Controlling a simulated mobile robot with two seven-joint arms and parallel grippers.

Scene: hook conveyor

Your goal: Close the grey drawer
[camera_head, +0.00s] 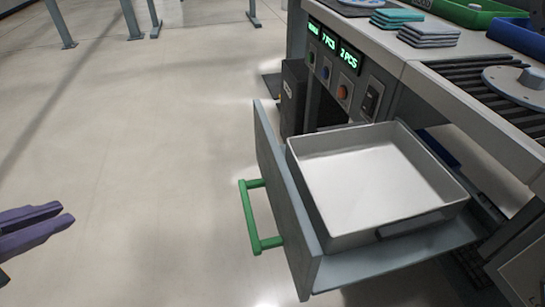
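The grey drawer (275,195) is pulled out from under the workstation, its front panel facing left. A green bar handle (252,216) is fixed to the outer face of the panel. An empty light-grey metal tray (375,178) sits inside the drawer. My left gripper (66,212) shows as purple fingers at the left edge, well to the left of the handle and touching nothing. Its fingers overlap in this view, so their opening is unclear. My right gripper is not in view.
The workstation counter (440,62) holds folded cloths (428,34), a green bin (475,12), a blue bin (520,37) and a round grey disc (520,85). A control panel (335,68) with green displays is above the drawer. The floor between gripper and handle is clear.

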